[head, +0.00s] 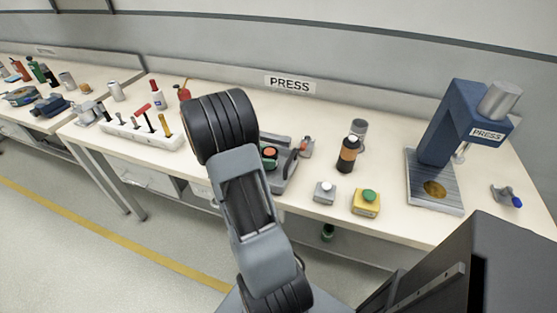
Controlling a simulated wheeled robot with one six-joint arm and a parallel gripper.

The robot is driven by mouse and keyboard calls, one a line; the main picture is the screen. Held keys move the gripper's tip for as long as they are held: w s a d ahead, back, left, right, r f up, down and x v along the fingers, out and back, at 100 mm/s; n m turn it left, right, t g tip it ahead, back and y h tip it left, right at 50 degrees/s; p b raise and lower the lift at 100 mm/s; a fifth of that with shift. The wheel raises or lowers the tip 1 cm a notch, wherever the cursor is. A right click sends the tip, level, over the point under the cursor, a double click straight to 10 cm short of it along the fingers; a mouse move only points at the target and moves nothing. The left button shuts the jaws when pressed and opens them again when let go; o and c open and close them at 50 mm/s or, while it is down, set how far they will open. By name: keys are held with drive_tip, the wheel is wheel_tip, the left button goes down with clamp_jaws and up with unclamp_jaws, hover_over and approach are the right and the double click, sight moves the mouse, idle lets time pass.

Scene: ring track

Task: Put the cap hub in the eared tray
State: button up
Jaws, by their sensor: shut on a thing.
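My gripper is not in view; only my arm shows, and it covers the middle of the bench. A grey tray-like fixture (287,178) stands on the bench just right of my arm, with its left part hidden. It may be the eared tray, but I cannot tell for sure. A round orange-red and dark piece (268,153) shows at the fixture's left, beside my arm. I cannot tell whether it is the cap hub or whether it rests in the fixture.
A blue press (451,125) stands at the right of the bench. A dark bottle (348,155), a grey button box (324,193) and a yellow button box (366,202) stand between. A white tool rack (145,133) is at left.

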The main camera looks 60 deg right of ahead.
drive_tip(key=shift+r+x, duration=0.15)
drive_tip(key=shift+x, duration=0.9)
drive_tip(key=shift+r+x, duration=0.2)
drive_tip(key=shift+x, duration=0.9)
drive_tip(key=shift+f, duration=0.2)
drive_tip(key=shift+f, duration=0.15)
drive_tip(key=o, duration=0.8)
